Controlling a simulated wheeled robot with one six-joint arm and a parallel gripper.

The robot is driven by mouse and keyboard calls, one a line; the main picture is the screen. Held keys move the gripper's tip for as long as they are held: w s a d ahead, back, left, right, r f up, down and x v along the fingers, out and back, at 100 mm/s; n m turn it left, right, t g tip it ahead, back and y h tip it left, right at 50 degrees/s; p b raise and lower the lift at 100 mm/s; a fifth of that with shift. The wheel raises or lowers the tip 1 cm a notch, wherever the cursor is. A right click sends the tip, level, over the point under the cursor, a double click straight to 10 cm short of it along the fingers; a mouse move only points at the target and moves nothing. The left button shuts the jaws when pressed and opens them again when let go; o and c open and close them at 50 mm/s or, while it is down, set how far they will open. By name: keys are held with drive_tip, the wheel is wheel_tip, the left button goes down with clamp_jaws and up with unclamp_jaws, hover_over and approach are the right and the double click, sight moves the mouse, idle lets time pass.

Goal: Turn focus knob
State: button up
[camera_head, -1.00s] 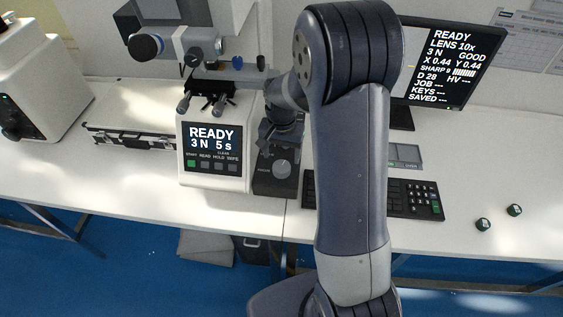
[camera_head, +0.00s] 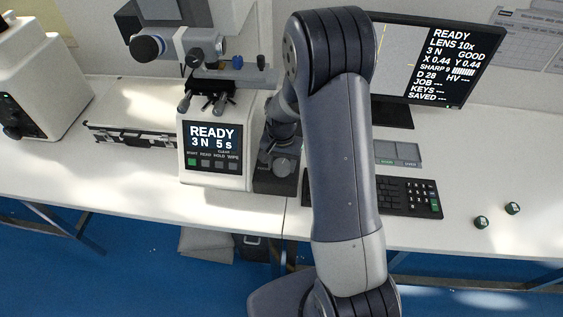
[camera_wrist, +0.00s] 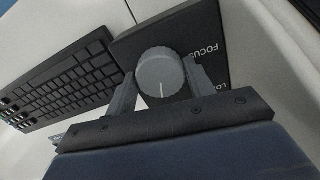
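The focus knob (camera_wrist: 160,73) is a round grey dial with a ribbed edge and a pale pointer line. It sits on a dark control box (camera_wrist: 128,47) marked FOCUS. In the head view the knob (camera_head: 283,168) is at the front of this box, right of the tester's screen. My gripper (camera_wrist: 160,72) is open, with one finger on each side of the knob. The fingertips are close to its rim; firm contact cannot be made out. In the head view my wrist is just behind and above the knob, and the fingers are hard to make out.
The hardness tester (camera_head: 212,140) stands left of the box; its screen reads READY, 3 N, 5 s. A keyboard (camera_head: 405,197) lies close on the right, below a monitor (camera_head: 440,60) showing SHARP 9 and GOOD. Two small dark pieces (camera_head: 481,222) lie at the right.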

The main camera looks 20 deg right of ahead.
sight(282, 164)
drive_tip(key=c, duration=0.5)
drive_tip(key=shift+f+m+b, duration=0.15)
drive_tip(key=shift+m+b, duration=0.7)
drive_tip(key=shift+m, duration=0.35)
drive_tip(key=shift+m+b, duration=0.45)
drive_tip(key=shift+m, duration=0.85)
drive_tip(key=o, duration=1)
drive_tip(key=shift+c, duration=0.2)
drive_tip(key=shift+r, duration=0.2)
wheel_tip(282, 164, up, 11)
drive_tip(key=b, duration=0.1)
drive_tip(key=shift+f, duration=0.15)
